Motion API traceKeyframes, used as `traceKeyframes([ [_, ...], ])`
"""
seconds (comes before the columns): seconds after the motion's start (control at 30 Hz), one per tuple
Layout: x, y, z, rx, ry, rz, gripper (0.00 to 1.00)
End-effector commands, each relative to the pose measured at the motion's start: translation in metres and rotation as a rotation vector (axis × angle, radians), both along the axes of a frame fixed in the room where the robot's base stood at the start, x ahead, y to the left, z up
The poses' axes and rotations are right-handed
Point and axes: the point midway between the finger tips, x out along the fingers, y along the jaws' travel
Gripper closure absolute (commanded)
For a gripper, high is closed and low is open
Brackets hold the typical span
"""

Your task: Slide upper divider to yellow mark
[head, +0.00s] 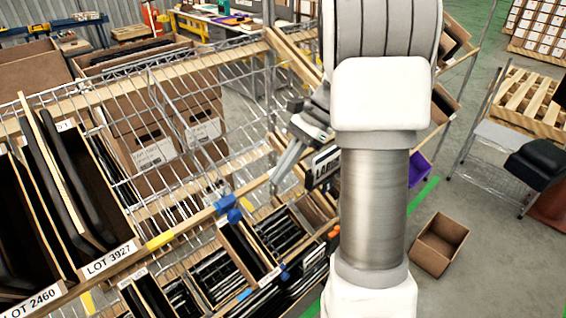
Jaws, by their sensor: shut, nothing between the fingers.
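A wire-grid divider (178,127) stands on the upper shelf, right of the tilted cartons. Which wires belong to it and which to the rack behind is hard to tell. A yellow mark (160,241) is on the upper shelf's front edge, just right of the LOT 3927 label. A blue clip (228,208) sits on the same edge, right of the yellow mark and apart from it. My gripper (284,168) is shut and empty, to the right of the blue clip and above it in the picture. My arm hides the shelf's right part.
Tilted cartons (75,185) with dark flat items fill the upper shelf's left end. Lower cartons (255,245) stand close below the shelf edge. Another yellow mark (88,303) is on the lower shelf. An open box (438,244) stands on the floor at right.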

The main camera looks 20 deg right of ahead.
Motion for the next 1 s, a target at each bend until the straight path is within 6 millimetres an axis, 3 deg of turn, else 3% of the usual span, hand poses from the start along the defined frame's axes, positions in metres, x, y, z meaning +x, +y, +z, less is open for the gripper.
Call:
traceKeyframes([
  [0.23, -0.007, 0.036, -0.041, 0.002, 0.002, 0.003, 1.0],
  [0.5, -0.012, 0.068, -0.045, -0.001, -0.002, 0.002, 1.0],
  [1.0, -0.014, 0.075, -0.047, -0.001, -0.001, 0.002, 1.0],
])
